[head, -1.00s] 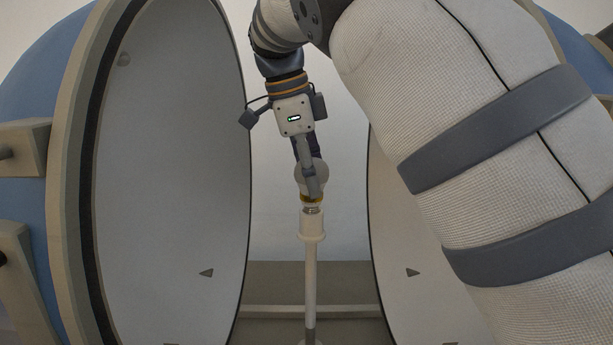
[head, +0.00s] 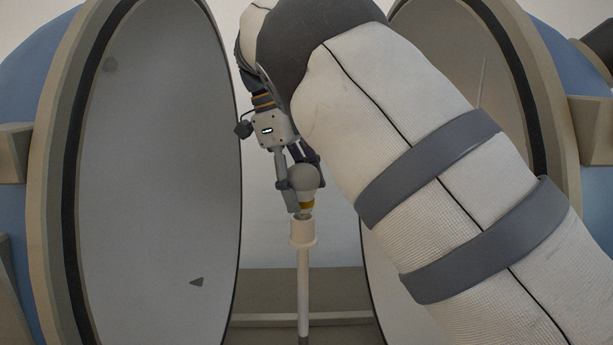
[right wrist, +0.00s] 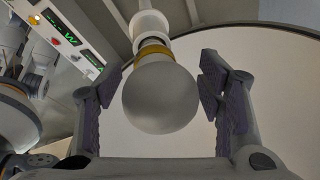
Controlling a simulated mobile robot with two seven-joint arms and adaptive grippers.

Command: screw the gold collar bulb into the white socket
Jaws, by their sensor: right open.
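The bulb (head: 305,178) has a round grey-white globe and a gold collar (head: 307,205). It stands globe up at the mouth of the white socket (head: 303,233), with some metal thread showing below the collar. In the right wrist view the globe (right wrist: 160,97) is in front, with the collar (right wrist: 154,53) and socket (right wrist: 150,24) behind it. My right gripper (head: 302,191) is open, with its fingers on either side of the globe. The right wrist view shows gaps between both fingers and the globe. My left gripper is not in view.
The socket tops a thin white post (head: 303,290). Large open round blue-rimmed doors stand left (head: 160,170) and right (head: 480,70) of it. A panel (right wrist: 62,42) with a green display and coloured buttons is at the left of the wrist view, near partly cut-off, unclear objects.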

